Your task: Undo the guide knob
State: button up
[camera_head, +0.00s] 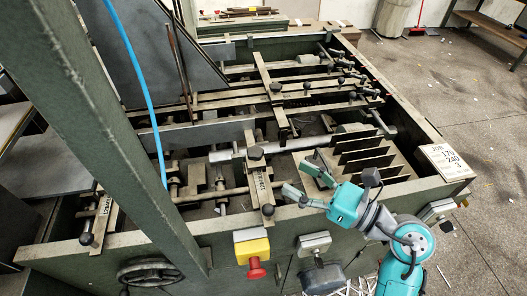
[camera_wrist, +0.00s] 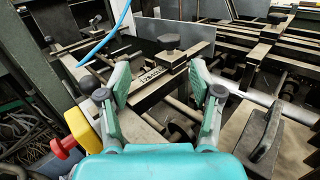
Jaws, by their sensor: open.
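A guide bar (camera_head: 261,184) with a printed label runs across the feeder frame. A dark knob (camera_head: 256,153) stands upright on its far part, and a round black knob (camera_head: 268,210) is at its near end. In the wrist view the far knob (camera_wrist: 168,42) shows beyond my fingertips, and the round knob (camera_wrist: 88,84) is left of my left finger. The frames do not mark which is the guide knob. My gripper (camera_head: 303,179) is open and empty, to the right of the bar. In the wrist view its fingers (camera_wrist: 158,78) are spread with the labelled bar between and beyond them.
Upright dark plates (camera_head: 358,160) stand right of my gripper. A red stop button on a yellow box (camera_head: 252,247) is on the front panel. A blue hose (camera_head: 147,90) and a thick green post (camera_head: 110,130) cross the left. A job sign (camera_head: 446,160) sits at the right corner.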

aim_at(260, 153)
jog(key=shift+n+h, duration=0.3)
jog(key=x, duration=0.7)
jog(key=w+x, duration=0.1)
jog(key=x, duration=0.3)
jog(key=shift+d, duration=0.25)
jog(key=c, duration=1.2)
jog(key=shift+o, duration=0.2)
jog(key=shift+w+n+g, duration=0.15)
jog(key=shift+n+g, duration=0.15)
jog(key=shift+g, duration=0.2)
jog(key=shift+n+g+y, duration=0.5)
jog(key=shift+g, duration=0.2)
